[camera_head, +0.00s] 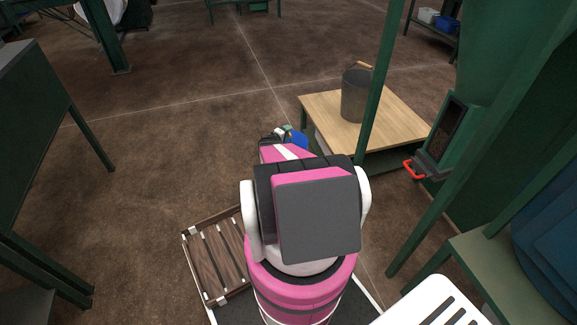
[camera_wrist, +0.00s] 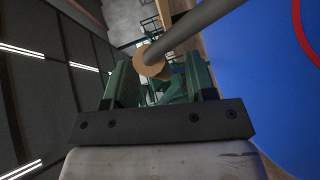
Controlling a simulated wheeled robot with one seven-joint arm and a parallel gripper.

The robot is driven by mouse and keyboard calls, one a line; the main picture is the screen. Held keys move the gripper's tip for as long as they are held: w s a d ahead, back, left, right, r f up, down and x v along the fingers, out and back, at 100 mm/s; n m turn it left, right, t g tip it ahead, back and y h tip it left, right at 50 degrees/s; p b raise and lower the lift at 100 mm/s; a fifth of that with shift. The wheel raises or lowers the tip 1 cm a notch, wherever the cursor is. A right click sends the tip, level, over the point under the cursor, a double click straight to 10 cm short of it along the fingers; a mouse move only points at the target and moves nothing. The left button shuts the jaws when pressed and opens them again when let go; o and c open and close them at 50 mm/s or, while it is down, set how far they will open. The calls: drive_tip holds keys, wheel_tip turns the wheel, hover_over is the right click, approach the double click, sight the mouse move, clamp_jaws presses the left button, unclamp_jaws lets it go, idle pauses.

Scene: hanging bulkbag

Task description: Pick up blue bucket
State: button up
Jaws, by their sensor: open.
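In the wrist view a large smooth blue surface, likely the blue bucket (camera_wrist: 265,85), fills the right side, with a red curved edge at its upper right. My gripper (camera_wrist: 160,78) is open. A thick grey rod with a tan round end (camera_wrist: 152,60) reaches in from the upper right between or just beyond the fingers; contact cannot be told. In the head view a small blue patch of the bucket (camera_head: 298,139) shows just past my pink arm, at the near left side of the wooden table. My arm hides most of it and the gripper.
A grey metal bucket (camera_head: 355,97) with a wooden grip stands on the low wooden table (camera_head: 405,118). Green posts and a red handle (camera_head: 413,170) are on the right. A slatted wooden pallet (camera_head: 217,256) lies at lower left.

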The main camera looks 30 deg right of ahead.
drive_tip(key=shift+x, duration=0.9)
clamp_jaws()
idle(0.7)
